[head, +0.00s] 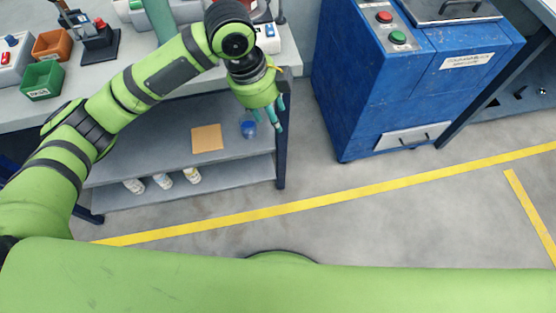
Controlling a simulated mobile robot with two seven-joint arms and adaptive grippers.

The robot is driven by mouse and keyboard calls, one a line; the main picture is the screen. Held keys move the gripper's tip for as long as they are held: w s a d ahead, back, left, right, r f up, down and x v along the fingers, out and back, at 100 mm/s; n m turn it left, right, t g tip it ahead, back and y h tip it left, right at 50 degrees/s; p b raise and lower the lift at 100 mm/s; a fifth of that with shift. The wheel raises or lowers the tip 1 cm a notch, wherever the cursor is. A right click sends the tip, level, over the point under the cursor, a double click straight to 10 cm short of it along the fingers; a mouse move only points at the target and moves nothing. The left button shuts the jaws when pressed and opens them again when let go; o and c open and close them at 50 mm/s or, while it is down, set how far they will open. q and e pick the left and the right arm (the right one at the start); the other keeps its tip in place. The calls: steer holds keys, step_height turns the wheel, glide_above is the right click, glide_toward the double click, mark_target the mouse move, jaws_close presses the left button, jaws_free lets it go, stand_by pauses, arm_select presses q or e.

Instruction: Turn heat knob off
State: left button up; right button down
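My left gripper (272,118) hangs at the end of the green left arm, with teal fingers pointing down, in front of the workbench's right end. I see nothing held in it, but the finger gap is too small to judge. I cannot pick out a heat knob for certain. A white device (268,38) with a small blue part stands on the bench's right end, partly hidden behind my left wrist. The blue cabinet (390,95) at right carries a red button (384,17) and a green button (398,38) on its top panel. My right gripper is not in view.
The workbench (75,112) holds a green bin (41,80), an orange bin (52,45) and a black-based tool (100,42). Its lower shelves hold a tan pad (207,138), a blue item (248,129) and several white bottles. The floor between bench and cabinet is clear, with yellow lines.

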arm_select(q)
steer(key=s+d+f+n+t+h, duration=0.2)
steer(key=s+f+n, duration=0.4)
steer(key=n, duration=0.2)
steer(key=shift+f+n+h, duration=0.3)
steer(key=shift+f, duration=0.1)
stand_by(0.4)
